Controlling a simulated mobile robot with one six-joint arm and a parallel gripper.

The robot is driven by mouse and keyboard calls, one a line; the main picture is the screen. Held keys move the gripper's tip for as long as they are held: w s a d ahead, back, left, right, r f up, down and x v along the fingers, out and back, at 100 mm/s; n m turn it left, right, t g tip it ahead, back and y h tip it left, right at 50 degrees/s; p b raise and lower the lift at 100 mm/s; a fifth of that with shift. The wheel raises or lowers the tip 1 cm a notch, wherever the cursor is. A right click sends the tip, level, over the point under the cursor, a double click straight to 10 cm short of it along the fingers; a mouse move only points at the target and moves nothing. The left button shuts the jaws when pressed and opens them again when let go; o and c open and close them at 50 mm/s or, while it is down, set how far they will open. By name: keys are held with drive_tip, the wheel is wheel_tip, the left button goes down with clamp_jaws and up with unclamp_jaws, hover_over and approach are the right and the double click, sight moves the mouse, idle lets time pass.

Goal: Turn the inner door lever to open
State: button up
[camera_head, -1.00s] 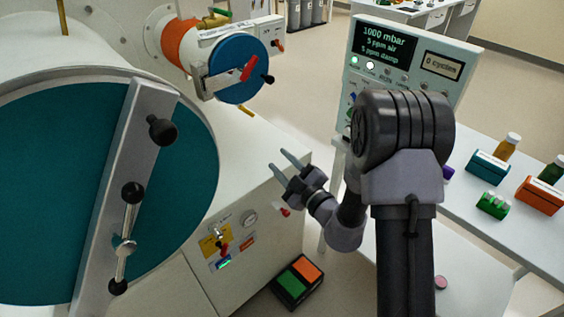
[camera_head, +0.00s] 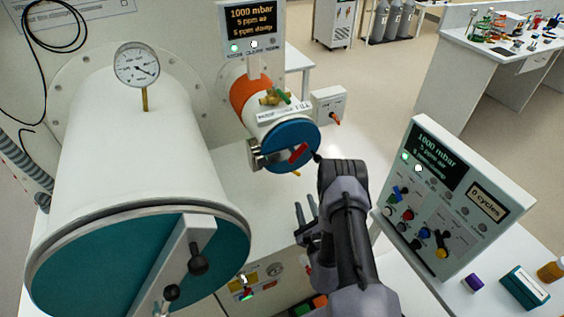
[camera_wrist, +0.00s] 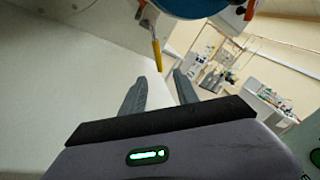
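My gripper (camera_head: 305,217) is open and empty, below the small antechamber. In the wrist view its two fingers (camera_wrist: 160,92) stand apart with only the pale surface between them. The small antechamber's blue door (camera_head: 291,146) carries a red handle (camera_head: 298,153) on a metal bar. A small yellow lever (camera_head: 296,173) hangs under that door; in the wrist view it shows (camera_wrist: 156,54) beyond the fingertips, apart from them. The large antechamber's teal door (camera_head: 110,262) has a metal bar with black knobs (camera_head: 198,262). I cannot tell which of these is the inner door lever.
A control panel (camera_head: 445,200) with knobs stands at right; its screen reads 1000 mbar and 0 cycles. A gauge (camera_head: 137,65) sits on the large antechamber. A purple cap (camera_head: 474,282) and a teal box (camera_head: 525,288) lie on the right bench. Open floor extends behind.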

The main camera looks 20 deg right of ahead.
sight(296, 173)
drive_tip(key=b+x, duration=0.1)
drive_tip(key=x, duration=1.5)
drive_tip(key=shift+d+f+b, duration=0.1)
drive_tip(key=shift+b, duration=0.25)
clamp_jaws()
idle(0.3)
